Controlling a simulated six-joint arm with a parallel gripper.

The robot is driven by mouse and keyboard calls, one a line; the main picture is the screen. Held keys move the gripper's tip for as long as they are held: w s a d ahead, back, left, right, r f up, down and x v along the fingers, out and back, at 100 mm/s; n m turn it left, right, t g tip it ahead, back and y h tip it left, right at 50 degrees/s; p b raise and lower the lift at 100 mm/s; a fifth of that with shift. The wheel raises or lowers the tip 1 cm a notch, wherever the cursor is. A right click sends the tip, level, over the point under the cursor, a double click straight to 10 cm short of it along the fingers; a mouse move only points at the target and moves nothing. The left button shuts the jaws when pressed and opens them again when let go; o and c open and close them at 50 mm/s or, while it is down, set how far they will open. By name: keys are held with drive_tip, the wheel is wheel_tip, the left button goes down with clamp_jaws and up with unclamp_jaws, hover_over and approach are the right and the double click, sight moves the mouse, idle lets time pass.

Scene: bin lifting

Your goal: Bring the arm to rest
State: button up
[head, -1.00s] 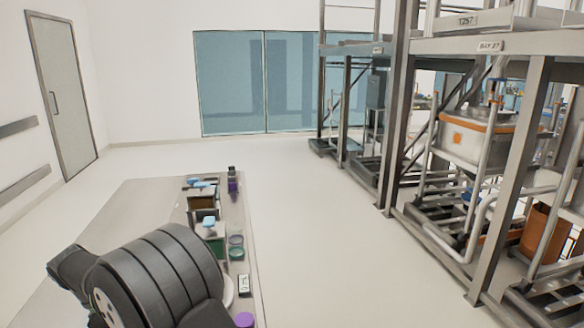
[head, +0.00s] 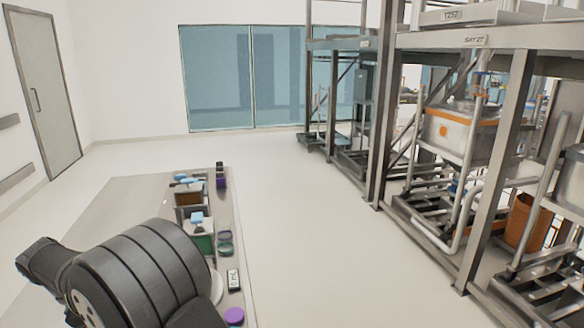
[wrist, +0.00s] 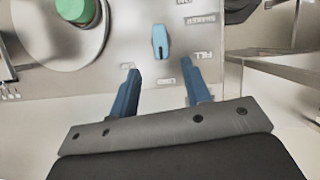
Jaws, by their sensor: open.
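My gripper (wrist: 162,82) shows in the wrist view with its two blue fingers spread apart and nothing between them. Beyond the fingertips is a grey panel (wrist: 110,58) with printed labels, one reading FILL. A light blue lever or knob (wrist: 160,42) stands on the panel, just past the gap between the fingers and apart from them. In the head view my dark arm fills the lower left, and the gripper is hidden there.
A grey table (head: 120,200) holds boxes, blue items and a purple round piece (head: 234,316). A metal rack (head: 380,120) with a white and orange bin (head: 460,130) stands at right. The floor (head: 290,210) between is clear. A green round part (wrist: 75,8) shows in the wrist view.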

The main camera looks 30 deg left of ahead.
drive_tip(key=v, duration=0.7)
drive_tip(key=w+d+f+n+g, duration=0.1)
drive_tip(key=f+n, duration=0.1)
drive_tip(key=f, duration=0.2)
drive_tip(key=w+d+f+n+y, duration=0.1)
drive_tip(key=w+f+n, duration=0.1)
drive_tip(key=f, duration=0.2)
drive_tip(key=w+d+f+n+g, duration=0.1)
drive_tip(key=f+n, duration=0.1)
drive_tip(key=f, duration=0.2)
drive_tip(key=shift+w+g+y, duration=0.2)
drive_tip(key=shift+g+y, duration=0.1)
drive_tip(key=shift+y, duration=0.1)
drive_tip(key=shift+w+d+f+n, duration=0.15)
drive_tip(key=shift+f+n, duration=0.25)
drive_tip(key=shift+f, duration=0.15)
drive_tip(key=o, duration=1.2)
drive_tip(key=shift+o, duration=0.2)
drive_tip(key=w+d+r+m+y, duration=0.1)
drive_tip(key=w+d+r+m, duration=0.4)
drive_tip(key=d+r+m, duration=0.65)
drive_tip(key=w+d+r+m, duration=0.65)
drive_tip(key=d+m, duration=0.25)
drive_tip(key=m, duration=0.6)
wheel_tip(320, 180, down, 9)
drive_tip(key=shift+s+r+g, duration=0.15)
drive_tip(key=shift+s+g, duration=0.2)
drive_tip(key=shift+g, duration=0.05)
